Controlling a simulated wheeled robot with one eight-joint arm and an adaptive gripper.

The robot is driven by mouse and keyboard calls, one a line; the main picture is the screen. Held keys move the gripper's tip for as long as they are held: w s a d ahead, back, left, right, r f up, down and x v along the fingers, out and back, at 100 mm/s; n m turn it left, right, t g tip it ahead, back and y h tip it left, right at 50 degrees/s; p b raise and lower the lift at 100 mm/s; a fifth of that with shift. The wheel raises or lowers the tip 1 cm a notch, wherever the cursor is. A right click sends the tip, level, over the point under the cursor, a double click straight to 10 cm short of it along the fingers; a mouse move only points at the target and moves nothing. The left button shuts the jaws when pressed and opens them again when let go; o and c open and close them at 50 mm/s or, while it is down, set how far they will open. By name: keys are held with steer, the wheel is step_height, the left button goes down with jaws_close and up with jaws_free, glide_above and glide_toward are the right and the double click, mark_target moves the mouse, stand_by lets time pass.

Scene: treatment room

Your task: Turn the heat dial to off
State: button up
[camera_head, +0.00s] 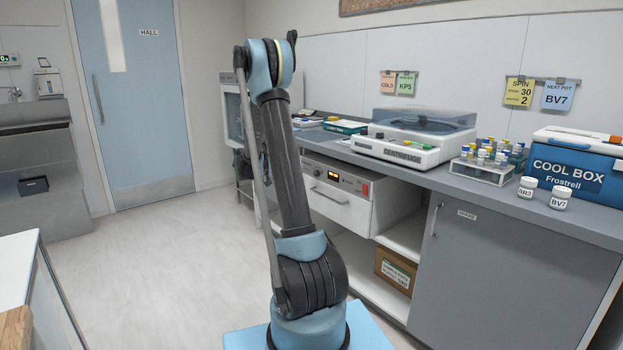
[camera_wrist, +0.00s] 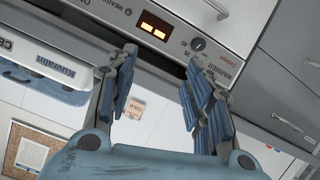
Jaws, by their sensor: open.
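The heat dial (camera_wrist: 198,44) is a small dark round knob on the pale front panel of the warmer (camera_wrist: 178,30), near a lit orange display (camera_wrist: 154,25). Its pointer setting is too small to read. My gripper (camera_wrist: 163,58) is open and empty, its two blue-padded fingers spread below the panel in the wrist view. The dial lies just beyond the right fingertip in the picture; I see no clear contact. In the head view, the warmer (camera_head: 336,196) is under the counter, behind my arm, and my gripper cannot be made out.
The grey counter (camera_head: 480,190) runs above the warmer. It carries a centrifuge (camera_head: 398,152), a tube rack (camera_head: 482,172), two jars and a blue cool box (camera_head: 570,180). A cardboard box (camera_head: 396,270) sits on the lower shelf. The floor to the left is clear.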

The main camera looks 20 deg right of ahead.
steer(key=w+f+m+t+h, duration=0.1)
steer(key=w+f+m+h, duration=0.2)
steer(key=w+f, duration=0.6)
glide_toward(315, 174)
steer(key=shift+t+h, duration=0.3)
steer(key=shift+h, duration=0.1)
steer(key=x, duration=0.8)
steer(key=shift+d+f, duration=0.15)
steer(key=shift+f, duration=0.2)
steer(key=c, duration=1.1)
